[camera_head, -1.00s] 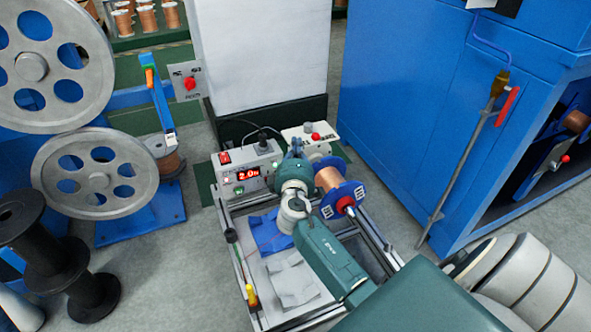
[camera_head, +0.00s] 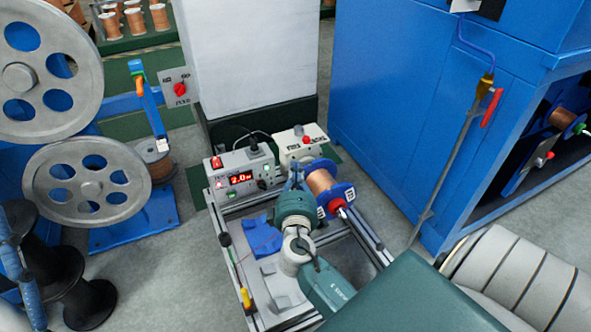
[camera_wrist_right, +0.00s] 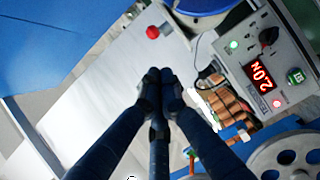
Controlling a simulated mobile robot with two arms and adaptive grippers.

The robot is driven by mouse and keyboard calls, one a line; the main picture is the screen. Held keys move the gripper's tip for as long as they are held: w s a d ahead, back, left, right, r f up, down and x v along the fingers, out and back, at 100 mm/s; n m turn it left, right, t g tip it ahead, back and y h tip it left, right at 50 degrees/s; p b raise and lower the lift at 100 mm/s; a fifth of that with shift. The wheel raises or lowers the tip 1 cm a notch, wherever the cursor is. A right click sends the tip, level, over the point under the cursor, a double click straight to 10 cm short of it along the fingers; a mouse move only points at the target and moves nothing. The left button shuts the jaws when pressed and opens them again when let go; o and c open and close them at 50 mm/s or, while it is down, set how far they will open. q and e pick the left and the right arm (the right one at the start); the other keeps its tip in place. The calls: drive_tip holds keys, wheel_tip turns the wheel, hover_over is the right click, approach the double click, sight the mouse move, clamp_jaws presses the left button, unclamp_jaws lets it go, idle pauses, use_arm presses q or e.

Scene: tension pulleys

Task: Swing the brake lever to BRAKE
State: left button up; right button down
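A cream control box (camera_head: 294,151) with a red knob (camera_head: 307,140) and small black labels stands behind the wire spool. I cannot tell whether this knob is the brake lever; the labels are too small to read. The red knob also shows at the top of the right wrist view (camera_wrist_right: 152,32). My right gripper (camera_head: 295,172) is over the bench between the meter box and the spool; in the wrist view (camera_wrist_right: 157,75) its fingertips are together, empty and apart from the knob. A blue segmented part, apparently my left gripper (camera_head: 20,268), shows at the left edge; its fingertips are unclear.
The meter box (camera_head: 240,172) has a lit red display. The copper spool (camera_head: 320,183) with blue flanges is close right of my right gripper. A grey plate (camera_head: 175,88) with a red knob is by the large pulleys (camera_head: 88,180). A blue cabinet (camera_head: 390,110) bounds the right.

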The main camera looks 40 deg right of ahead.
use_arm(q)
drive_tip(key=shift+g+y, duration=0.4)
drive_tip(key=shift+g, duration=0.5)
drive_tip(key=w+f, duration=0.2)
drive_tip(key=f, duration=0.1)
drive_tip(key=shift+w+d+p, duration=0.15)
drive_tip(key=shift+w+p, duration=0.25)
use_arm(e)
drive_tip(key=w+a+m+g+h, duration=0.1)
drive_tip(key=w+a+g+h, duration=0.1)
drive_tip(key=w, duration=0.4)
drive_tip(key=shift+a+m, duration=0.4)
drive_tip(key=shift+a, duration=0.2)
drive_tip(key=shift+f, duration=0.1)
